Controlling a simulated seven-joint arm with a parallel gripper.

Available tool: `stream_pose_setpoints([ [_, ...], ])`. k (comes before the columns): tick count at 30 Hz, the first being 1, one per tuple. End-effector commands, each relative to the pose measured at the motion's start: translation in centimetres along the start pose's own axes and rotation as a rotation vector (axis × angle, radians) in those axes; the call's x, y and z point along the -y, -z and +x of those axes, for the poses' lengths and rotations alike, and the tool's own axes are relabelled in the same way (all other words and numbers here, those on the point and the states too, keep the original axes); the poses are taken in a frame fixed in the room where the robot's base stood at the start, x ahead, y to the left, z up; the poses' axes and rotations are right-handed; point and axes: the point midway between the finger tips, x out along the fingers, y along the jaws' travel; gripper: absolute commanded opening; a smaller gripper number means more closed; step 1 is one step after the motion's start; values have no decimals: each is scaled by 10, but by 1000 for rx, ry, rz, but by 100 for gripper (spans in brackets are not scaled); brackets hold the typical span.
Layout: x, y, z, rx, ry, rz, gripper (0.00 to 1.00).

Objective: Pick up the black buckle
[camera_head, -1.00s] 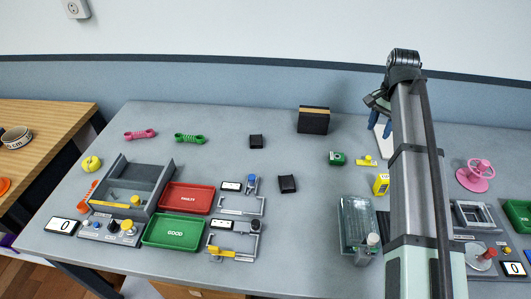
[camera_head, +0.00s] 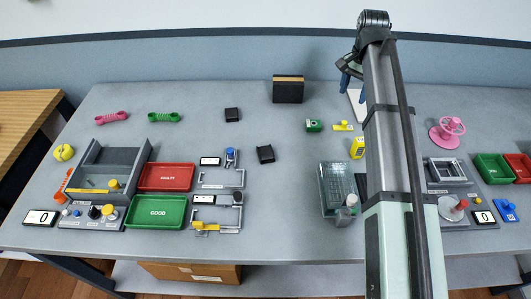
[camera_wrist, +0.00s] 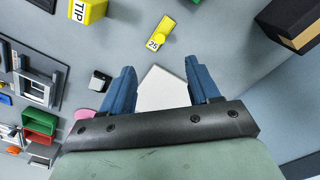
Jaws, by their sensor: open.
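Two small black blocks lie apart on the grey table in the head view: one further back (camera_head: 232,115) and one nearer the middle (camera_head: 265,154). Either could be the black buckle; at this size I cannot tell which. In the wrist view a small dark piece with a pale end (camera_wrist: 99,80) lies left of my fingers; I cannot tell what it is. My gripper (camera_wrist: 160,66) is open, its blue fingers wide apart with nothing between them. It is over the back right of the table, above a white plate (camera_wrist: 163,92), well to the right of both black blocks.
A black box with a tan top (camera_head: 288,91) stands at the back, between the blocks and my arm. A green piece (camera_head: 313,125), a yellow tag (camera_head: 343,126) and a clear case (camera_head: 338,188) lie right of them. Red (camera_head: 165,177) and green (camera_head: 157,212) trays sit front left.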

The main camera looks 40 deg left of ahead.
Motion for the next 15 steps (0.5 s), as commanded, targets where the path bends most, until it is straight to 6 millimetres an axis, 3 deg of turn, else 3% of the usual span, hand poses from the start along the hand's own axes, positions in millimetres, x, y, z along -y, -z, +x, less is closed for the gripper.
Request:
stream_pose_setpoints([
  [5, 0, 0, 0, 0, 0, 0, 78],
  [12, 1, -1, 0, 0, 0, -2, 78],
  [15, 11, -9, 0, 0, 0, -19, 78],
])
